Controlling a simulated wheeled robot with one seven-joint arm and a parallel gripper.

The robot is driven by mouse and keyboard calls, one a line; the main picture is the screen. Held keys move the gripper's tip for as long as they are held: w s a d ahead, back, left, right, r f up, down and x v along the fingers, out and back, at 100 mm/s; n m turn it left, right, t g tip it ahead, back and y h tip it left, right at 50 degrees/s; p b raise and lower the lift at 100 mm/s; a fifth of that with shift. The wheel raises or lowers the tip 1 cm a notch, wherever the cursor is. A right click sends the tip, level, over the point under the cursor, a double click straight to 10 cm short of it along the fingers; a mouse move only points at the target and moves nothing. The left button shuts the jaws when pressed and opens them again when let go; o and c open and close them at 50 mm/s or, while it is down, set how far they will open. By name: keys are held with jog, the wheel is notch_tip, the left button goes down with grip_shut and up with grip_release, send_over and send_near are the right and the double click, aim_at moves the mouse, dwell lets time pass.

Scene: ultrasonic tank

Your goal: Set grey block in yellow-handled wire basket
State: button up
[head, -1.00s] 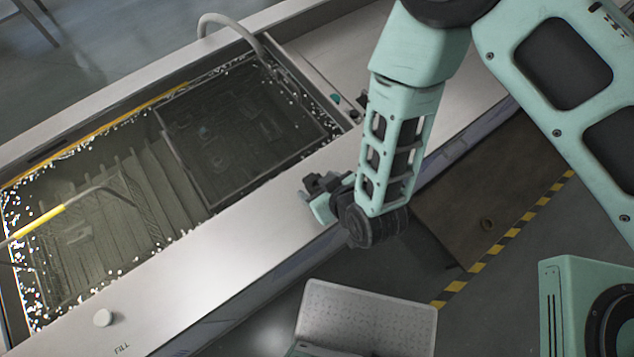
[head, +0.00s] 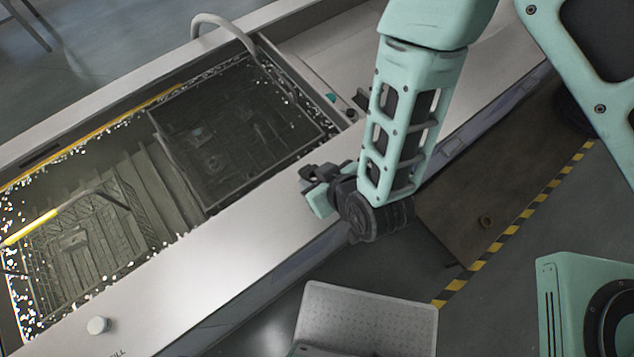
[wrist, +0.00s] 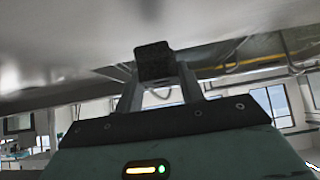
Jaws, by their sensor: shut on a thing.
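My gripper (head: 318,190) is shut on a small dark grey block, whose dark face (wrist: 153,62) shows between the fingertips in the wrist view. In the head view the jaws are small and partly hidden by my wrist, above the tank's near rim. The yellow-handled wire basket (head: 122,222) is in the left part of the tank, under water. Its yellow handle (head: 30,228) sticks up at the left edge. A flat greyish thing (head: 75,240) shows inside this basket, blurred by the water. The gripper is to the right of the basket, apart from it.
A perforated light plate (head: 365,320) lies below. Yellow-black tape (head: 515,228) marks the floor.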

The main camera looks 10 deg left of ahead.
jog(key=shift+r+b, duration=0.6)
jog(key=shift+r, duration=2.4)
jog(key=w+d+f+m+t+h+b, duration=0.25)
jog(key=w+d+m, duration=0.25)
jog(key=w+d, duration=1.15)
jog(key=w+d+m+h+b, duration=0.1)
jog(key=w+d+m+h, duration=0.1)
jog(key=d, duration=0.9)
jog(key=w+d+f+m+h+b, duration=0.1)
jog(key=w+d+m+h, duration=0.1)
jog(key=d, duration=0.9)
jog(key=shift+d+f+m+t+b, duration=0.3)
jog(key=shift+m+t+b, duration=0.05)
jog(key=shift+m, duration=0.15)
jog(key=shift+a, duration=0.1)
